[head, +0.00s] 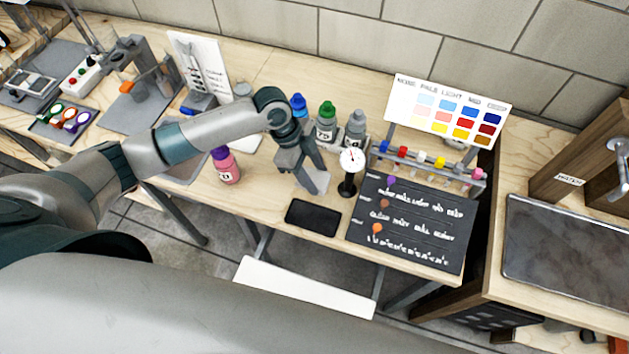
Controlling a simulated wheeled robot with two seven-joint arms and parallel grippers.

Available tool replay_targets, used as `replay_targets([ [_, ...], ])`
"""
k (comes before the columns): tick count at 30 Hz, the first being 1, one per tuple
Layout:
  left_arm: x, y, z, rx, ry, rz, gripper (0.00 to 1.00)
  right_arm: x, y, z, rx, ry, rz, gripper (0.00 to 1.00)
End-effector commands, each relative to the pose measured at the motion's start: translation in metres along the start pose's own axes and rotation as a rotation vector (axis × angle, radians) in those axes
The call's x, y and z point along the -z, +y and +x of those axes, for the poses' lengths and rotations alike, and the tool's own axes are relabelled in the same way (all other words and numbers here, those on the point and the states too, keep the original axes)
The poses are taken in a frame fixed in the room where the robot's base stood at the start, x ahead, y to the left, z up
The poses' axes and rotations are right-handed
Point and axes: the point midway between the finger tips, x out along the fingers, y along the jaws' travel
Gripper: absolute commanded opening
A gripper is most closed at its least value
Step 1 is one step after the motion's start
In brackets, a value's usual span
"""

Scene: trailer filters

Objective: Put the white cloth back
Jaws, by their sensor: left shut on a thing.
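My left gripper (303,166) reaches in from the left over the wooden table and points down. It is shut on the white cloth (318,183), a small pale piece showing below and to the right of the fingers. The fingers hide part of the cloth, and I cannot tell whether it touches the table. My right gripper is not in view.
A dial gauge (351,165) stands just right of the gripper. Blue, green and grey bottles (326,122) stand behind it. A pink bottle (226,166) is to the left. A black pad (313,217) and dark board (412,226) lie in front.

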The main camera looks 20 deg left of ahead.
Motion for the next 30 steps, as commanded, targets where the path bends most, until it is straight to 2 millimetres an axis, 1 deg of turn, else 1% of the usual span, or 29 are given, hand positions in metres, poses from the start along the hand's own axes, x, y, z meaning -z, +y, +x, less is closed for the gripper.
replay_targets([
  [2,-0.002,0.001,0.004,-0.002,-0.001,-0.001,0.24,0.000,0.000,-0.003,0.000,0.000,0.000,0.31],
  [7,-0.009,0.001,0.021,-0.004,-0.001,-0.003,0.24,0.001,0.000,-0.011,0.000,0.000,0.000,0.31],
  [12,-0.015,0.001,0.036,-0.002,-0.002,-0.001,0.24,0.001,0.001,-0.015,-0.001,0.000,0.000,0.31],
  [25,-0.017,0.001,0.041,-0.001,-0.001,0.000,0.24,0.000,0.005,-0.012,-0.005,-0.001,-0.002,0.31],
  [26,-0.017,0.001,0.040,0.000,-0.001,0.000,0.52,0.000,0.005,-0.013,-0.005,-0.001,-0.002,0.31],
  [27,-0.017,0.001,0.040,-0.001,-0.001,0.000,0.61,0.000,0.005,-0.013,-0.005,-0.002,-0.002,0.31],
  [28,-0.017,0.001,0.040,-0.001,-0.001,0.000,0.63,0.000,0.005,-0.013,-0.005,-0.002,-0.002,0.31],
  [30,-0.017,0.001,0.041,-0.002,-0.001,0.000,0.63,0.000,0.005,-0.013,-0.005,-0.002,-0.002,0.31],
])
